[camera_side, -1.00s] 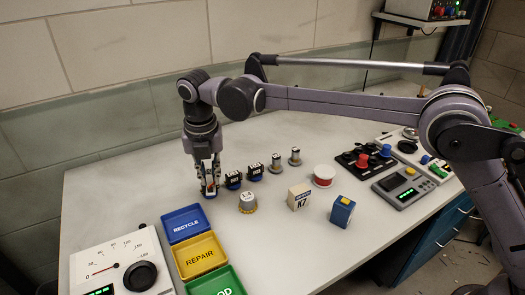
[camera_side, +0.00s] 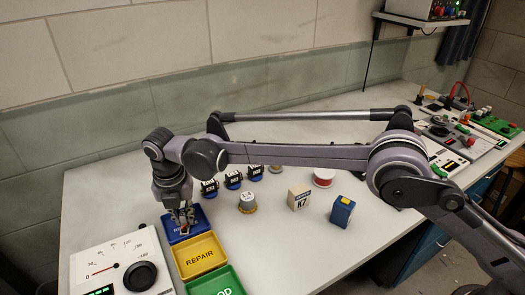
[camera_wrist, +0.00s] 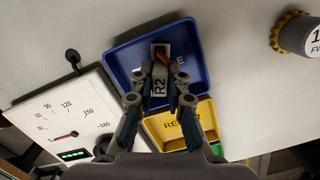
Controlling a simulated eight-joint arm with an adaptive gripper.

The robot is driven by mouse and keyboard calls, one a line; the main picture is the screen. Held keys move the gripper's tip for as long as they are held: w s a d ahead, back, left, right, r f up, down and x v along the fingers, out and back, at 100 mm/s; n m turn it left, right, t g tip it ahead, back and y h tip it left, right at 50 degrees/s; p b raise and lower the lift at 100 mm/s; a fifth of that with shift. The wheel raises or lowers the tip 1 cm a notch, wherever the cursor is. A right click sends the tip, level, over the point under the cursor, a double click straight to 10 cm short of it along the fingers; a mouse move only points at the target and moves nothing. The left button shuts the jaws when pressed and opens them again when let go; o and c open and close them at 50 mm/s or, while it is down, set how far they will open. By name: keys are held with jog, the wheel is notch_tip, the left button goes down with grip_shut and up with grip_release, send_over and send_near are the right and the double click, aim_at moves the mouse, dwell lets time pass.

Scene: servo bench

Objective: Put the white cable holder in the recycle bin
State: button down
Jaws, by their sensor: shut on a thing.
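My gripper (camera_side: 184,226) is shut on a small pale piece marked R2, the white cable holder (camera_wrist: 158,84), with a reddish-orange bit at its far end. In the wrist view my gripper (camera_wrist: 161,72) has its fingers on both sides of it. The recycle bin is the blue tray (camera_wrist: 120,58), whose lettering is partly covered by the gripper and the holder. In the side view the gripper is over this blue tray (camera_side: 206,230). I cannot tell how high the holder is above its floor.
The yellow REPAIR tray (camera_side: 200,256) and a green tray (camera_side: 215,284) adjoin the blue one. A dial meter box (camera_side: 112,262) stands close on the left. Several black-and-blue pieces (camera_side: 233,180), a grey-yellow knob (camera_side: 247,203) and a K7 block (camera_side: 299,198) stand to the right.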

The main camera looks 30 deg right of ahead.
aim_at(185, 228)
jog(key=shift+f, duration=0.1)
jog(key=c, duration=1.3)
grip_release()
jog(key=shift+c, duration=0.2)
notch_tip(185, 228, up, 12)
jog(key=s, duration=0.1)
jog(key=s+d+r+m+t, duration=0.1)
jog(key=d+r+m, duration=0.2)
jog(key=d+m, duration=0.35)
jog(key=s+d+r+m+t+y, duration=0.1)
jog(key=s+d+r+m, duration=0.15)
jog(key=d, duration=0.65)
jog(key=s+d+r+m, duration=0.1)
jog(key=d+r+m, duration=0.2)
jog(key=d+m, duration=0.35)
jog(key=s+d+f+m+t, duration=0.2)
jog(key=s+d+f+m, duration=0.3)
jog(key=s+d+m, duration=0.3)
jog(key=s+d+f+m+t, duration=0.1)
jog(key=s+d+f+m, duration=0.4)
jog(key=s+d+m, duration=0.3)
jog(key=shift+s+d+t, duration=0.4)
jog(key=shift+s+d, duration=0.35)
jog(key=shift+s, duration=0.1)
